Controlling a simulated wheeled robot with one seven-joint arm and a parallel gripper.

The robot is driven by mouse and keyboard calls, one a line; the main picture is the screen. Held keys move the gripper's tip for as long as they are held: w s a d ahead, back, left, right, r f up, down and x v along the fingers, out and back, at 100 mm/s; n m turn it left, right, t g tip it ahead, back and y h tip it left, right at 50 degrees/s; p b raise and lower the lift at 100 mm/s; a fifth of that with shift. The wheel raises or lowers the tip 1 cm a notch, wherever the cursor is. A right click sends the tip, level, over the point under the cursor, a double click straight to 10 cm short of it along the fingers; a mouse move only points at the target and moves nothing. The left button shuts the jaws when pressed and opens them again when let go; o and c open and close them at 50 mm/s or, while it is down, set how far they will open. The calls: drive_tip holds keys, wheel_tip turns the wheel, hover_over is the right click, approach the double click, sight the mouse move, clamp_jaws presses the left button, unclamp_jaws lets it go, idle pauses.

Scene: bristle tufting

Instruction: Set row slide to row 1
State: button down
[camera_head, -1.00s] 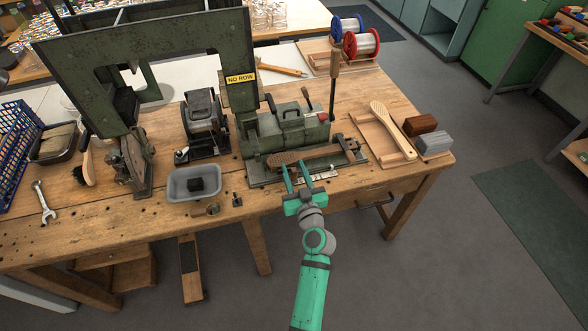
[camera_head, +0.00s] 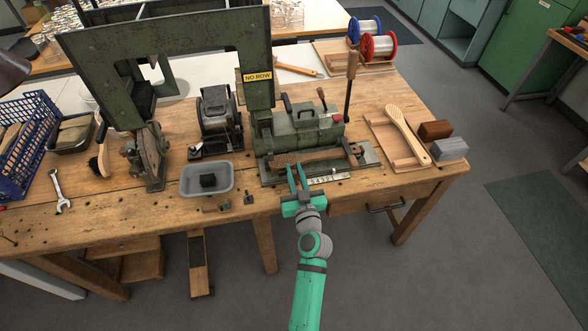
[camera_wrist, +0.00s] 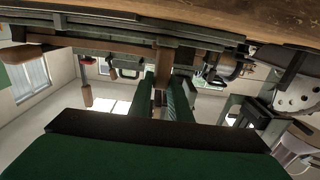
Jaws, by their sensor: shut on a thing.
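The row slide (camera_head: 318,158) is a long carriage with a brown brush block on it, at the front of the green tufting machine (camera_head: 300,130). A pale scale strip (camera_head: 328,179) lies in front of it; its marks are too small to read. A yellow sign (camera_head: 257,76) above reads "NO ROW". My gripper (camera_head: 297,167) reaches the slide's front left of the scale. In the wrist view, my gripper (camera_wrist: 160,83) is shut on a narrow brown upright piece (camera_wrist: 161,72), which looks like the slide's handle. Its contact is partly hidden by the fingers.
A tall lever (camera_head: 350,85) rises at the machine's right. A wooden fixture with a paddle brush (camera_head: 405,135) stands further right. The floor in front is clear.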

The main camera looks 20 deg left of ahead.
drive_tip(key=shift+s+a, duration=0.2)
drive_tip(key=shift+a, duration=0.1)
drive_tip(key=c, duration=1.6)
unclamp_jaws()
drive_tip(key=shift+c, duration=0.2)
drive_tip(key=v, duration=1.1)
